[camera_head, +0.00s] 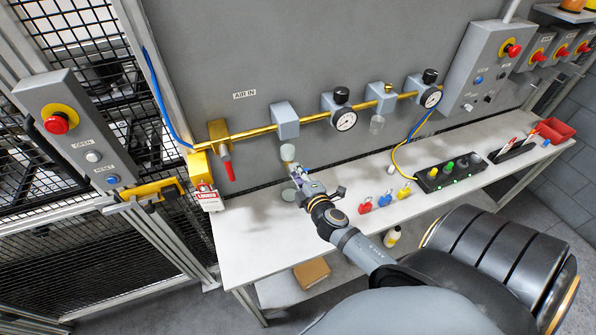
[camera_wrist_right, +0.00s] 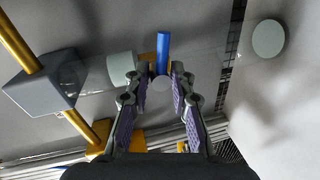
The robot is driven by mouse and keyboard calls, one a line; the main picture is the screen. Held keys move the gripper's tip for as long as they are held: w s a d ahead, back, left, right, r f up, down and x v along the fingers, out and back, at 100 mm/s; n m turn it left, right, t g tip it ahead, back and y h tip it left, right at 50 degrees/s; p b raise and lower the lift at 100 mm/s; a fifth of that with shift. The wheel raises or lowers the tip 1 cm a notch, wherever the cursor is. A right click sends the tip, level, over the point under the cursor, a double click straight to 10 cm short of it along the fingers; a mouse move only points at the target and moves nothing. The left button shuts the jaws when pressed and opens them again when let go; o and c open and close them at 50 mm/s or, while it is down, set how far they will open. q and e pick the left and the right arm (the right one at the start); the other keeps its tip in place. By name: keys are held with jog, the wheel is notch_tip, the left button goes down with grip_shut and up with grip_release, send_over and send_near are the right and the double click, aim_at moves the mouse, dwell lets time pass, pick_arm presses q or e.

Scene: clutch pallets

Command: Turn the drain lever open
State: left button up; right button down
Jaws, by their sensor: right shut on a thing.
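The drain lever is a small blue bar (camera_wrist_right: 163,50) with a brass fitting beside it, below the pale bowl (camera_wrist_right: 121,68) of the grey filter unit (camera_wrist_right: 45,84). In the head view the filter unit (camera_head: 285,120) is on the yellow pipe, its bowl (camera_head: 288,153) hanging under it. My right gripper (camera_head: 297,172) is just below that bowl. In the right wrist view my right gripper's fingertips (camera_wrist_right: 160,70) are on both sides of the blue lever, closed on it. The lever stands out past the fingertips. In the head view the gripper mostly hides the lever. My left gripper is not in view.
A pale round disc (camera_head: 289,194) lies on the white bench (camera_head: 255,245) under the bowl. A red-handled valve (camera_head: 226,165) is to the left, gauges (camera_head: 345,120) to the right.

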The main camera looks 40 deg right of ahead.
jog(key=shift+s+f+n, duration=0.1)
jog(key=shift+f+n, duration=0.05)
jog(key=shift+n, duration=0.55)
jog(key=shift+f+h, duration=0.1)
jog(key=shift+h, duration=0.2)
jog(key=c, duration=1.4)
grip_release()
jog(key=shift+p, duration=0.3)
jog(key=shift+r, duration=0.2)
jog(key=v, duration=1.2)
